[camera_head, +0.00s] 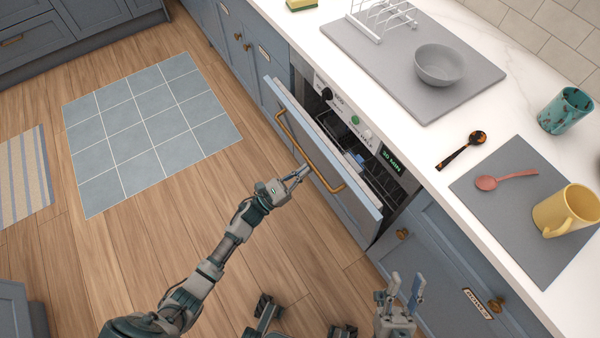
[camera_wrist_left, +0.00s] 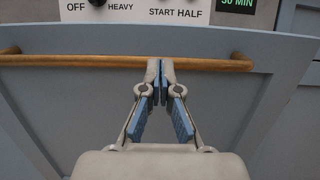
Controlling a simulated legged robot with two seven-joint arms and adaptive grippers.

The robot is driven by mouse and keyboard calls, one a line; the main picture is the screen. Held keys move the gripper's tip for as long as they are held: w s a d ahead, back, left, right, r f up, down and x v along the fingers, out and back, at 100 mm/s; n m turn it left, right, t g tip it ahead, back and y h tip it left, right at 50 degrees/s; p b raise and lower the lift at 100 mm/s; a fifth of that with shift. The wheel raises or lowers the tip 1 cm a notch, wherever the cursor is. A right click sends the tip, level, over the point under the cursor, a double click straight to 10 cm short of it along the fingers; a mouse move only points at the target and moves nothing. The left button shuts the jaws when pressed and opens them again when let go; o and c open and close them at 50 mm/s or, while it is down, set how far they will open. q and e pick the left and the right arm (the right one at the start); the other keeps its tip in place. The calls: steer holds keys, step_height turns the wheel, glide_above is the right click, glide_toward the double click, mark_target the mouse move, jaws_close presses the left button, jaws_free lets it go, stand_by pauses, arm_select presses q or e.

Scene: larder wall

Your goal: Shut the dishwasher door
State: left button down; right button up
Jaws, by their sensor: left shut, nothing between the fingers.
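The dishwasher door (camera_head: 330,165) is blue-grey with a long brass bar handle (camera_head: 300,150). It stands partly open, tilted out from the counter front, with the rack and inside showing behind its top edge. My left gripper (camera_head: 304,170) is shut and empty at the door's outer face, close to the handle. In the left wrist view its fingertips (camera_wrist_left: 161,66) overlap the handle (camera_wrist_left: 80,61) near its middle; I cannot tell whether they touch. The door face (camera_wrist_left: 60,110) fills that view.
The control panel (camera_head: 345,112) sits above the door opening. The counter holds a grey bowl (camera_head: 439,65), a dish rack (camera_head: 380,15), a spotted spoon (camera_head: 462,150), a pink spoon (camera_head: 505,179), a yellow mug (camera_head: 566,210) and a teal cup (camera_head: 566,110).

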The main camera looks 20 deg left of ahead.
steer(key=shift+a, duration=0.25)
